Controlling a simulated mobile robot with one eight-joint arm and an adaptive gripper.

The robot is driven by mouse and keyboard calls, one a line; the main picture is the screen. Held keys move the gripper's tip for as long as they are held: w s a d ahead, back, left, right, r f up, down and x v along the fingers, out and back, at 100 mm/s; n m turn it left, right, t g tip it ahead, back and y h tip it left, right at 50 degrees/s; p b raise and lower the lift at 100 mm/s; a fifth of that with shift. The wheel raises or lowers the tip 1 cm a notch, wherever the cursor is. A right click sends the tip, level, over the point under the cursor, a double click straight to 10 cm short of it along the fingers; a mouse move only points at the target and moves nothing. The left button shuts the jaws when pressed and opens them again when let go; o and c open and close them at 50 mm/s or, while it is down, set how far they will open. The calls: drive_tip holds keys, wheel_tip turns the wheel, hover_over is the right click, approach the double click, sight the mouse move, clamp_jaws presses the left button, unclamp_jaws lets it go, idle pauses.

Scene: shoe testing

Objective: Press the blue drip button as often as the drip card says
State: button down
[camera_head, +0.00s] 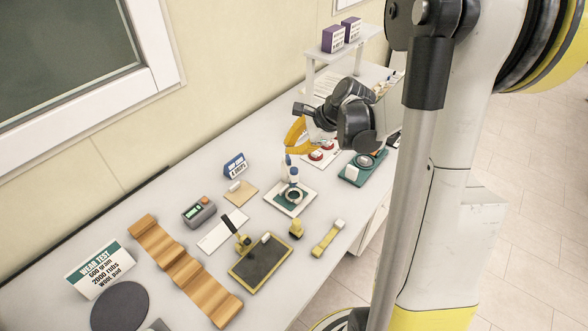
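The drip card (235,164) is a small blue and white sign standing behind the drip station. It seems to read "DROPS"; its number is too small to read surely. The drip station (276,199) is a white board with a dark ring and an upright white dripper (294,181) with blue on top. I cannot make out the blue button separately.
Red-topped pieces (318,155) and a green board (360,170) lie to the right. In front are a dark yellow-framed tray (261,262), a yellow brush (328,238) and a wavy wooden piece (185,270). A WEAR TEST sign (100,268) stands at the left.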

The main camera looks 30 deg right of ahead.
sight(294, 170)
idle(0.7)
wheel_tip(294, 170, up, 4)
drive_tip(key=p, duration=0.4)
drive_tip(key=shift+f, duration=0.1)
drive_tip(key=shift+f, duration=0.1)
wheel_tip(294, 170, down, 9)
drive_tip(key=b, duration=0.6)
drive_tip(key=shift+r, duration=0.2)
drive_tip(key=shift+f, duration=0.1)
idle(1.0)
drive_tip(key=shift+f+b, duration=0.3)
drive_tip(key=shift+b, duration=0.3)
